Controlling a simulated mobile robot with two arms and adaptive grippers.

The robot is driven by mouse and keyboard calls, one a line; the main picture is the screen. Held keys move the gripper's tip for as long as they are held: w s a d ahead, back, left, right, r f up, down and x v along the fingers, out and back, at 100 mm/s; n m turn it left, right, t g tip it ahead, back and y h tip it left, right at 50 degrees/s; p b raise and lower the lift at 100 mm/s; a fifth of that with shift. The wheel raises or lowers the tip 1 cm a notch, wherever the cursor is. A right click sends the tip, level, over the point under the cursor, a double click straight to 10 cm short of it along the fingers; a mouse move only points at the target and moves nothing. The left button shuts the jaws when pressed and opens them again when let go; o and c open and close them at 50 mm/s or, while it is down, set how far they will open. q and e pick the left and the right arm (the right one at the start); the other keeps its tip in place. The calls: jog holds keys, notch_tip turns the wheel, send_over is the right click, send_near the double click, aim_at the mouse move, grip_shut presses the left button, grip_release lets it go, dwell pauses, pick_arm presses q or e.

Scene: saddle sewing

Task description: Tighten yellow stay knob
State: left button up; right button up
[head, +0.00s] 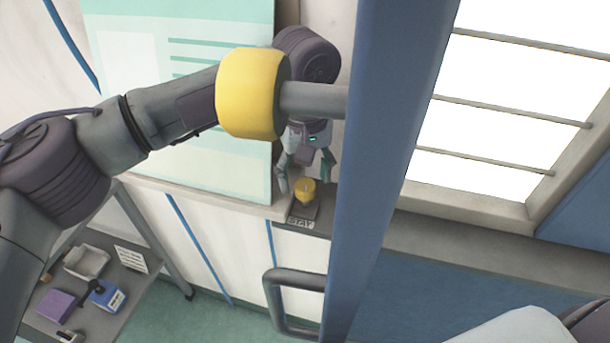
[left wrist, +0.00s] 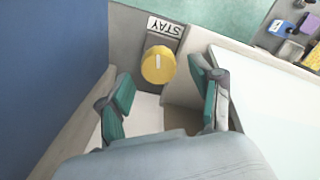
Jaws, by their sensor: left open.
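The yellow stay knob (head: 305,189) sits on a small dark mount above a label reading STAY (head: 300,222), at the middle of the head view. In the left wrist view the round yellow knob (left wrist: 158,65) has a pale line on its face and lies beyond the fingertips. My left gripper (head: 305,178) is open just above the knob, with its fingers spread to either side. In the left wrist view its teal-padded fingers (left wrist: 163,88) are apart with nothing between them. My right gripper is not in view.
A blue upright post (head: 385,150) stands close to the right of my left gripper. A pale green board (head: 190,100) is behind my left arm. A grey handle (head: 292,300) juts out below. A shelf (head: 110,310) with several small items is at the lower left.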

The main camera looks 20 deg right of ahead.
pick_arm(q)
jog(key=shift+f, duration=0.75)
jog(key=c, duration=1.1)
jog(key=shift+r+m+p, duration=0.2)
jog(key=shift+m+p, duration=0.3)
jog(key=shift+p, duration=0.5)
jog(key=shift+c, duration=0.2)
jog(key=m+p, duration=0.6)
jog(key=shift+s+d, duration=0.1)
jog(key=shift+d, duration=0.05)
jog(key=m+p, duration=0.3)
jog(key=m, duration=0.1)
jog(key=m+p, duration=0.1)
jog(key=m, duration=0.2)
jog(key=shift+s+f+m+p, duration=0.1)
jog(key=shift+m+p, duration=0.35)
jog(key=shift+m, duration=0.75)
jog(key=shift+d+m, duration=0.1)
jog(key=shift+m, duration=0.2)
